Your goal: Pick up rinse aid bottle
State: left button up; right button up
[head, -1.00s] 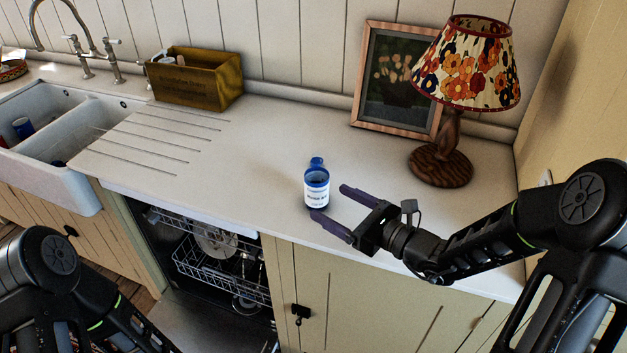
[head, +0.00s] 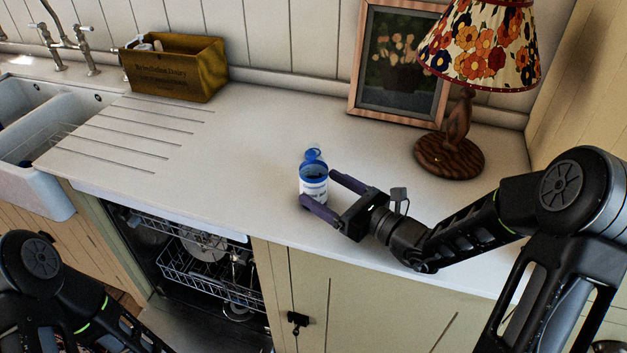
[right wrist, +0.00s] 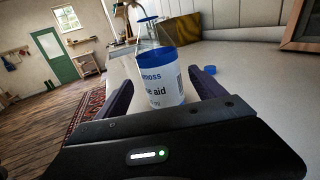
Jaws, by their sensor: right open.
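The rinse aid bottle (head: 314,188) is small and blue with a white label. It stands upright on the pale worktop near the front edge. My right gripper (head: 318,187) is open around it, with one finger on its far right side and the other across its near side. In the right wrist view the bottle (right wrist: 166,82) stands between the two fingers. I cannot tell whether either finger touches it. My left arm shows at the lower left of the head view, but its gripper is out of view.
A wooden box (head: 175,68) stands at the back left by the sink (head: 40,135). A picture frame (head: 398,62) and a lamp (head: 450,155) stand at the back right. An open dishwasher (head: 205,265) is below the worktop.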

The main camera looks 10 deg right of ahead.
aim_at(303, 175)
jog(key=shift+x, duration=0.8)
jog(key=p+x, duration=0.1)
jog(key=x, duration=0.3)
jog(key=shift+w+a+r+p, duration=0.1)
jog(key=shift+w+r+p, duration=0.05)
jog(key=shift+w+p, duration=0.2)
jog(key=shift+w+a, duration=0.15)
jog(key=shift+w, duration=0.05)
jog(key=c, duration=1.6)
